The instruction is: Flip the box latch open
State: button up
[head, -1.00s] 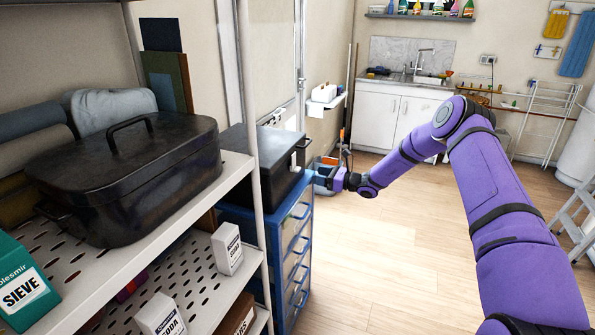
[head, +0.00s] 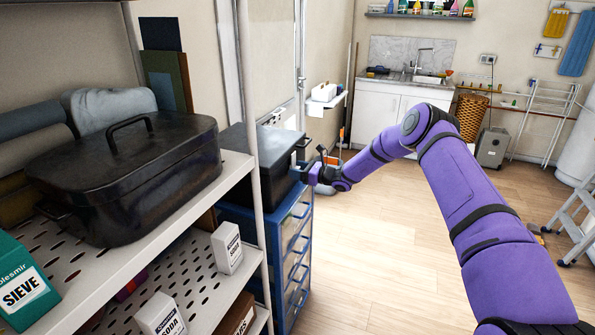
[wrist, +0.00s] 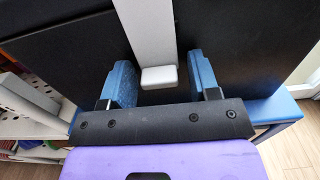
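The black box (head: 267,175) stands on the blue drawer unit, just past the white shelf post; its dark surfaces also fill the wrist view (wrist: 220,40). In the wrist view its latch shows as a pale strip ending in a white tab (wrist: 158,78). My gripper (wrist: 160,64) is open, with one blue finger on each side of the latch and a visible gap on both sides. In the head view my gripper (head: 308,168) is at the box's right-hand face, and the latch there is hard to make out. The lid looks closed.
The blue drawer unit (head: 300,240) stands under the box. White perforated shelving (head: 205,185) with a black roasting pan (head: 125,180) and several cartons is at the left. Open wooden floor (head: 390,230) lies to the right, and a small wall shelf (head: 333,103) is behind.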

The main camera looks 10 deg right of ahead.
aim_at(299, 168)
grip_shut()
jog(key=shift+s+d, duration=0.1)
jog(key=g+h, duration=0.1)
jog(key=s+d+r+g+h, duration=0.1)
jog(key=d+g+h, duration=0.1)
jog(key=h, duration=0.1)
jog(key=shift+s+r, duration=0.25)
jog(key=shift+r, duration=0.05)
jog(key=shift+s+d+r+g+h, duration=0.2)
jog(key=shift+d+r+g+h, duration=0.15)
jog(key=shift+r+g+h, duration=0.45)
jog(key=shift+s+d+r+g+h, duration=0.3)
jog(key=shift+g+h, duration=0.25)
jog(key=shift+h, duration=0.6)
jog(key=shift+s+d+r+g+h, duration=0.15)
jog(key=shift+d+r+g+h, duration=0.2)
jog(key=shift+r+g+h, duration=0.45)
jog(key=shift+f+h, duration=0.25)
jog(key=shift+o, duration=0.9)
grip_release()
